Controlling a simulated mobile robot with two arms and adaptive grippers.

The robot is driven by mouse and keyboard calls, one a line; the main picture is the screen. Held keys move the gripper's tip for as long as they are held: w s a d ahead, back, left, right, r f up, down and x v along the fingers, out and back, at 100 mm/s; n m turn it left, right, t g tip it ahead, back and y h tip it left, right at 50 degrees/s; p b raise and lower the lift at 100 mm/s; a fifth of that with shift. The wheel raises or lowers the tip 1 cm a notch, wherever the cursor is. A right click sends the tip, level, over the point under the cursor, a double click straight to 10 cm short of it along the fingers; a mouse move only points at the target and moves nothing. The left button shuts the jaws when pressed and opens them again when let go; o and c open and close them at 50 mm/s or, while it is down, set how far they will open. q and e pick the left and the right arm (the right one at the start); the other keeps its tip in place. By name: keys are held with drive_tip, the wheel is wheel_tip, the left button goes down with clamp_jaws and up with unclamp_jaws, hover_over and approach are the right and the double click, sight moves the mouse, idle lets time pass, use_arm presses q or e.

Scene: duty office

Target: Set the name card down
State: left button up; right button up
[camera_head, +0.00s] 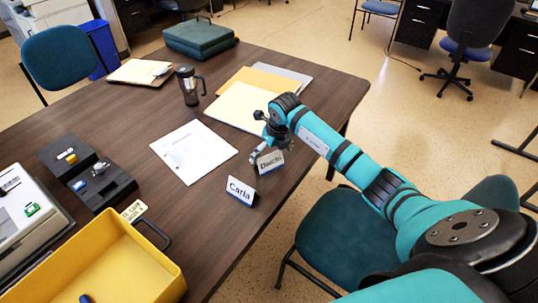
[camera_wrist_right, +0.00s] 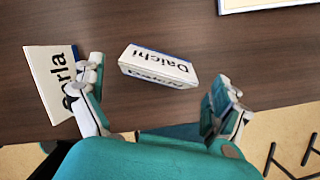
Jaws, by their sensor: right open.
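The name card marked "Daichi" (camera_head: 271,166) is a white folded card with a blue edge. It appears to rest on the brown table near its right edge, and it also shows in the right wrist view (camera_wrist_right: 158,66). My right gripper (camera_wrist_right: 160,80) is open, with the Daichi card between and slightly beyond its spread fingers; I see a gap on both sides. In the head view the gripper (camera_head: 261,148) partly covers that card. A second card marked "Carla" (camera_head: 241,191) stands just nearer, beside the left finger in the wrist view (camera_wrist_right: 50,82). My left gripper is out of view.
A white paper sheet (camera_head: 193,149) lies left of the cards. Yellow folders (camera_head: 238,107), a dark mug (camera_head: 188,86), a clipboard (camera_head: 140,72) and a green case (camera_head: 199,37) are farther back. A yellow tray (camera_head: 150,262) and black devices stand at left. A teal chair (camera_head: 345,240) is beside the table.

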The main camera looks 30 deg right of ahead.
drive_tip(key=v, duration=0.9)
drive_tip(key=shift+r+b, duration=0.25)
drive_tip(key=shift+b, duration=0.05)
drive_tip(key=shift+s, duration=0.1)
